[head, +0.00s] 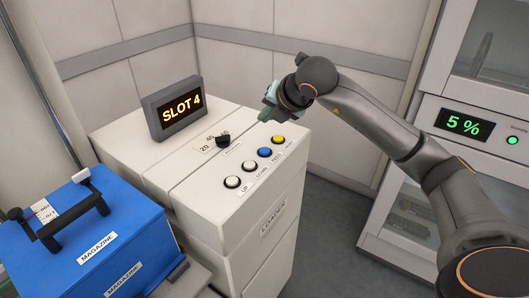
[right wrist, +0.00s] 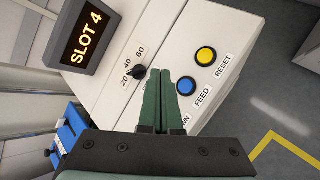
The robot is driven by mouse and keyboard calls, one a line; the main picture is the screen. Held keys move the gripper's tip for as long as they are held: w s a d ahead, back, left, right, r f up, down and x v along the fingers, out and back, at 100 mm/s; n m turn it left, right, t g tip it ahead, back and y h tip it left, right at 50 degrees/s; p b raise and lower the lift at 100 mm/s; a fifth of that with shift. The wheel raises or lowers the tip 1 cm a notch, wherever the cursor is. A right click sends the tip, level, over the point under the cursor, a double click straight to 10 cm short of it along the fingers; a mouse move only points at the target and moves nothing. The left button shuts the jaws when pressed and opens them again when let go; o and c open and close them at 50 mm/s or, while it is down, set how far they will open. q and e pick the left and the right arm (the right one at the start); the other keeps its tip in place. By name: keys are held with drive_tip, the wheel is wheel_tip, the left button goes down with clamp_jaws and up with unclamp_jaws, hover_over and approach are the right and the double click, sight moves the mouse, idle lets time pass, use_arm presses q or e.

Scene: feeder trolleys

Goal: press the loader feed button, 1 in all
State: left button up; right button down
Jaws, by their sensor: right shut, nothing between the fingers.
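The loader feed button is the blue one (head: 264,152) in the row on top of the white loader cabinet (head: 215,215). It also shows in the right wrist view (right wrist: 186,86), labelled FEED, just right of my fingers. My right gripper (head: 268,112) is above the back right part of the cabinet top, beyond the button row in the head view. Its green fingers (right wrist: 161,72) are shut with nothing between them, apart from the button in the picture. The exact height above the panel is hard to tell. My left gripper is not in view.
A yellow RESET button (head: 278,139) and white DOWN (head: 248,167) and UP (head: 232,182) buttons flank the blue one. A black knob (head: 223,141) and a SLOT 4 display (head: 180,108) are to the left. A blue magazine (head: 130,225) stands at the left, a 5% cabinet (head: 478,107) at the right.

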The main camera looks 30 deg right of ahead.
sight(266, 152)
wheel_tip(266, 152, down, 6)
drive_tip(key=b, duration=0.4)
drive_tip(key=shift+f, duration=0.45)
drive_tip(key=shift+b, duration=0.3)
idle(1.1)
drive_tip(key=shift+f+b, duration=0.4)
drive_tip(key=shift+b, duration=0.15)
